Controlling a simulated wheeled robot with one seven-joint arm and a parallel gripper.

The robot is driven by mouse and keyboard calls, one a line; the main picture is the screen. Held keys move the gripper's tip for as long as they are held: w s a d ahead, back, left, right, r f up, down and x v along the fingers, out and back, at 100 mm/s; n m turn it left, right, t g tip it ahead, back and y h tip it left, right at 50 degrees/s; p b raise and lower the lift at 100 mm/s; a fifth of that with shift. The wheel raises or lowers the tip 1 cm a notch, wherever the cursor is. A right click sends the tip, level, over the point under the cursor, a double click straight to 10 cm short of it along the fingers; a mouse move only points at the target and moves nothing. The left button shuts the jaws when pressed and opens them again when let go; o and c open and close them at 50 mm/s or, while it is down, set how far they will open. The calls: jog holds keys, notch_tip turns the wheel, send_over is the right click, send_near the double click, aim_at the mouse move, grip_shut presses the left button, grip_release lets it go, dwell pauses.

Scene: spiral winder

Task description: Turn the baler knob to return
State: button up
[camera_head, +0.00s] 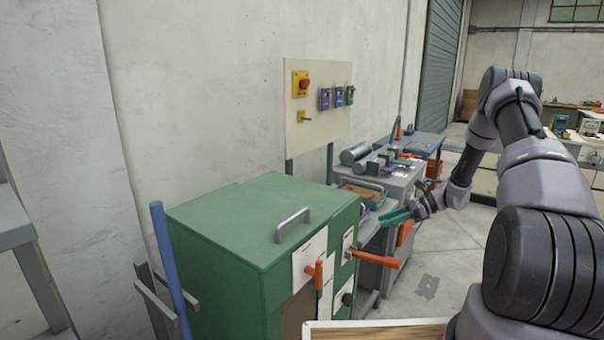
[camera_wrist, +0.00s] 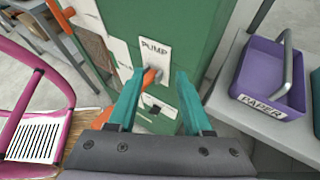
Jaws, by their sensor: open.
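The baler looks to be the green cabinet (camera_head: 235,230) in the front middle of the head view; its green front also shows in the wrist view (camera_wrist: 201,35). A small dark knob (camera_head: 347,299) is low on its front. In the wrist view a dark knob (camera_wrist: 156,108) on a white plate shows between my fingers, below the PUMP label (camera_wrist: 155,50). Its setting is too small to read. My gripper (camera_wrist: 158,78) is open, its teal fingers apart and nothing visibly held. In the head view my gripper (camera_head: 388,218) is just right of the cabinet's front.
An orange lever (camera_head: 378,260) sticks out from the front, with an orange handle (camera_head: 318,275) left of it. A purple PAPER bin (camera_wrist: 265,80) stands on a grey bench at right. A pink frame (camera_wrist: 35,105) is at left. Open floor (camera_head: 455,250) lies beyond.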

jog(key=s+a+r+n+h, duration=0.25)
jog(key=s+r+n, duration=0.3)
jog(key=r, duration=0.85)
jog(key=s+a+r+n+h, duration=0.2)
jog(key=s+r+n+h, duration=0.3)
jog(key=r, duration=0.9)
jog(key=s+r+n+t+h, duration=0.1)
jog(key=s+r+n+t, duration=0.1)
jog(key=s+r, duration=0.4)
jog(key=s+r+n+t+h, duration=0.2)
jog(key=s+r, duration=0.4)
jog(key=s, duration=1)
jog(key=shift+d+r+n+t, duration=0.15)
jog(key=shift+d+n+t, duration=0.15)
jog(key=shift+n+t, duration=0.6)
jog(key=shift+m+h, duration=0.25)
